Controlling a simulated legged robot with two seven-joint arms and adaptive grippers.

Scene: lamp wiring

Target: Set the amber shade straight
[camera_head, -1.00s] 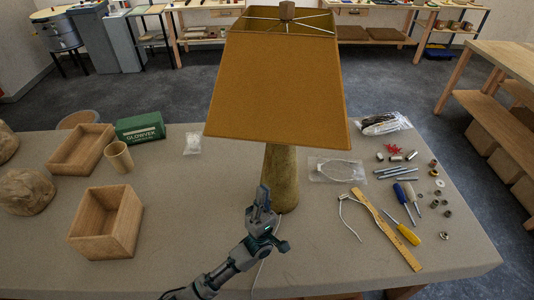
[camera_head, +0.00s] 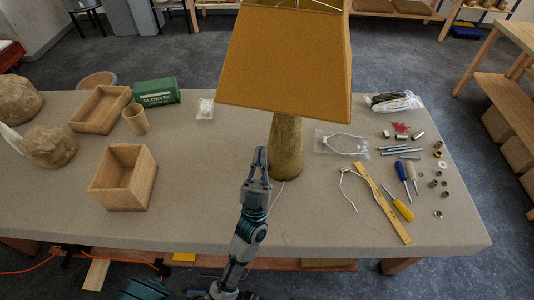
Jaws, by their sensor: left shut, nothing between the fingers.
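The amber shade (camera_head: 285,65) sits on top of the lamp's greenish-brown base (camera_head: 286,150), which stands on the table. The shade looks a little tilted, its lower edge dropping to the right; its top is cut off by the frame. My left gripper (camera_head: 260,152) is shut and empty, pointing up, just left of the lamp base and below the shade's lower edge. I cannot tell whether it touches the base. My right gripper does not show.
Wooden boxes (camera_head: 123,178), a cup (camera_head: 136,118) and a green carton (camera_head: 156,92) stand on the left. A ruler (camera_head: 383,203), screwdrivers (camera_head: 398,207), small metal parts and plastic bags lie on the right. The front middle of the table (camera_head: 190,220) is bare.

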